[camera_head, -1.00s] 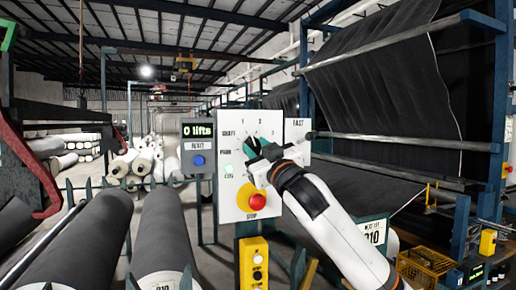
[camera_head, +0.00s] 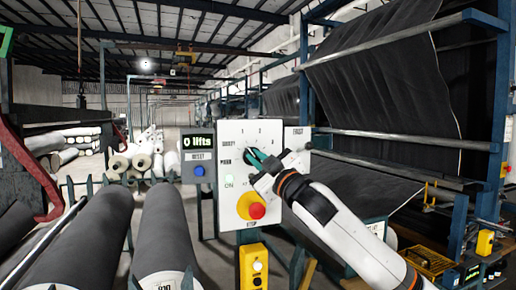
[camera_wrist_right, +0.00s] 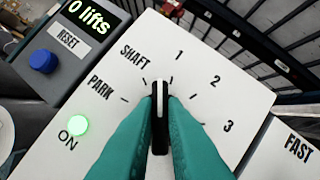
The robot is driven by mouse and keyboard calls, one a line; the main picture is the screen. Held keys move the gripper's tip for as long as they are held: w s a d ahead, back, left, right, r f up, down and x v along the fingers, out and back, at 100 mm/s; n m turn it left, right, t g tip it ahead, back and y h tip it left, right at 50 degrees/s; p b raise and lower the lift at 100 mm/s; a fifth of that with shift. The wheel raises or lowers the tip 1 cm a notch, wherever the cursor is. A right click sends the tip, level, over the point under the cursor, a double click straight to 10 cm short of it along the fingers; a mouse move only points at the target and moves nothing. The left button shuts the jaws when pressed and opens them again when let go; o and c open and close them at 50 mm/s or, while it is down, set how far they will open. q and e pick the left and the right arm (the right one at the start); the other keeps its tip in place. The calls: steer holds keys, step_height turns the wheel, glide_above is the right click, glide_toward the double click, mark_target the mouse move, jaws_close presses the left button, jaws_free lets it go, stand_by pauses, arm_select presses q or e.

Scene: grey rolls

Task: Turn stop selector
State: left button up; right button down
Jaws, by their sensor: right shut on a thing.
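The selector panel (camera_head: 235,200) is a white upright box with marks PARK, SHAFT, 1, 2 and 3 around a black selector knob (camera_wrist_right: 160,118). In the right wrist view the knob's white line points up the picture, between SHAFT and 1. My right gripper (camera_head: 255,158) reaches the panel from the right. Its two teal fingers (camera_wrist_right: 160,125) are shut on the knob, one on each side. In the head view the fingers cover most of the knob. A red stop button (camera_head: 257,211) on a yellow base sits below. My left gripper is not in view.
A grey counter box (camera_head: 198,157) reading "0 lifts" with a blue reset button (camera_wrist_right: 43,61) adjoins the panel's left side. A green ON lamp (camera_wrist_right: 74,124) is lit. Dark fabric rolls (camera_head: 88,235) lie at the lower left. A blue frame with dark cloth (camera_head: 375,90) stands right.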

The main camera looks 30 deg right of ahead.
steer(key=n+p, duration=0.1)
steer(key=p, duration=0.1)
steer(key=n+g+y+p, duration=0.1)
steer(key=n+p, duration=0.1)
steer(key=shift+r+n, duration=0.3)
arm_select(q)
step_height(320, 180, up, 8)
steer(key=p, duration=0.2)
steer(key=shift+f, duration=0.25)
arm_select(e)
steer(key=shift+f+n+g+y, duration=0.3)
steer(key=shift+n+y, duration=0.3)
steer(key=shift+n, duration=0.4)
steer(key=c, duration=1.5)
jaws_free()
